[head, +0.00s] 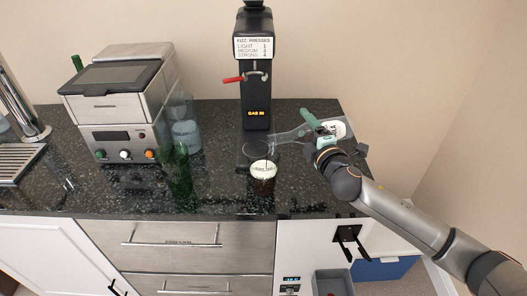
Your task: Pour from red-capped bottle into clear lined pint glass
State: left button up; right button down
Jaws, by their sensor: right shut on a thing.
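My right gripper (322,142) has greenish fingers and is shut on a clear bottle (290,136) with a pale label. The bottle is tilted nearly flat, its narrow end pointing left and slightly down. No red cap can be made out on it. A glass (264,183) with dark contents and a white top stands at the counter's front, just below and left of the bottle's narrow end. Lines on the glass are too small to tell, and I cannot tell whether liquid is flowing. My left gripper is not in view.
A black fizz machine (255,95) with a red lever (233,79) stands behind the glass. A green bottle (177,170) and a clear bluish bottle (186,134) stand left, beside a steel appliance (120,100). The dark speckled counter (220,185) has free room between the green bottle and glass.

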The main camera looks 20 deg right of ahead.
pick_arm(q)
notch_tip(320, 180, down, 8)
jog(key=b, duration=0.7)
pick_arm(e)
notch_tip(320, 180, down, 6)
jog(key=a+m, duration=0.2)
jog(key=m, duration=0.8)
pick_arm(q)
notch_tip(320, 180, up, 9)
jog(key=p, duration=0.9)
pick_arm(e)
notch_tip(320, 180, up, 7)
jog(key=m+y, duration=0.1)
jog(key=m, duration=0.6)
jog(key=shift+d+f+t, duration=0.15)
jog(key=shift+d+t, duration=0.05)
jog(key=shift+t, duration=0.1)
